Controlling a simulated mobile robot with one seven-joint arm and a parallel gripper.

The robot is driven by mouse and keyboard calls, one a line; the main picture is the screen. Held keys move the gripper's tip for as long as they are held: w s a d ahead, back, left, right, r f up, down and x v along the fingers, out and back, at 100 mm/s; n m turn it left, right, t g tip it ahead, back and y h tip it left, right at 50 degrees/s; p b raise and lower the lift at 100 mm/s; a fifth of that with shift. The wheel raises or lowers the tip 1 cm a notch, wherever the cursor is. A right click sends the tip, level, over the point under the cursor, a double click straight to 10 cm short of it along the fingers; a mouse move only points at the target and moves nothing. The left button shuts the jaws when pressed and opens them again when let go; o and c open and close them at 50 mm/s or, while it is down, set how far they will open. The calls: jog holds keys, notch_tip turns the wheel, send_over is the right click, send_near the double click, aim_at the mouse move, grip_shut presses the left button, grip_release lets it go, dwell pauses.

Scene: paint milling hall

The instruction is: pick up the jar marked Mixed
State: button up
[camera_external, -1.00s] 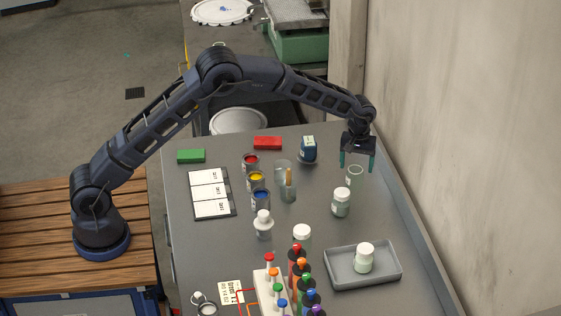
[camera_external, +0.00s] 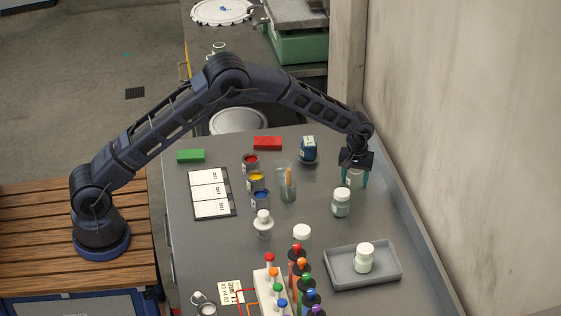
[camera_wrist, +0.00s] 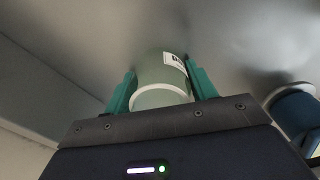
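A pale green jar without a lid (camera_external: 355,179) stands on the grey table near the right side. Its label shows only in part in the wrist view (camera_wrist: 163,85) and I cannot read it. My gripper (camera_external: 354,180) is above the jar with its teal fingers down on either side of it. In the wrist view the fingers (camera_wrist: 161,88) flank the jar closely; they look open, and no firm contact is visible. A white-lidded jar (camera_external: 341,203) stands just in front, and another (camera_external: 364,258) stands in the grey tray (camera_external: 338,279); their labels are unreadable.
A dark blue container (camera_external: 308,149) stands to the left of my gripper. Paint cans (camera_external: 257,181), a glass with a stick (camera_external: 287,190) and several coloured bottles (camera_external: 300,277) stand further left and in front. The table's raised edge and the wall are close on the right.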

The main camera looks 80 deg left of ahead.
jog(key=c, duration=0.5)
jog(key=shift+o, duration=0.2)
jog(key=shift+r, duration=0.1)
